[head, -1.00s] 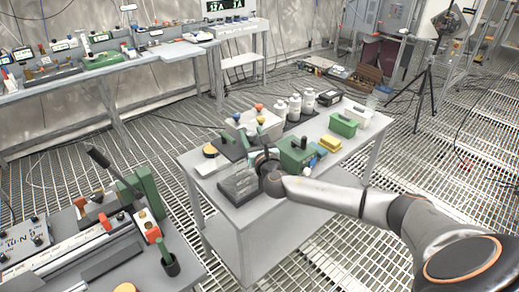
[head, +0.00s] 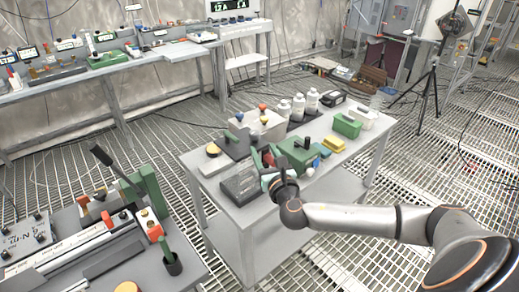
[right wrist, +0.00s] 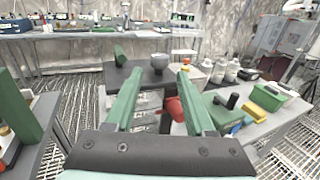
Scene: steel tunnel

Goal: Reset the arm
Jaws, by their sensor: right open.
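My right arm (head: 350,217) reaches in from the right, over the near edge of the grey table (head: 243,218). My right gripper (head: 270,178) is above the table's front part, between a dark grey block (head: 240,187) and a green box (head: 303,155). In the right wrist view its two green fingers stand wide apart with nothing held between them (right wrist: 160,105). A red object (right wrist: 174,107) shows beyond the gap; I cannot tell its distance from the fingers. My left gripper is not in view.
White bottles (head: 298,106), a green bin (head: 347,124) and a yellow block (head: 334,144) stand farther back on the table. Another bench (head: 80,262) with a green-posted fixture is at front left. Open grating floor lies right of the table.

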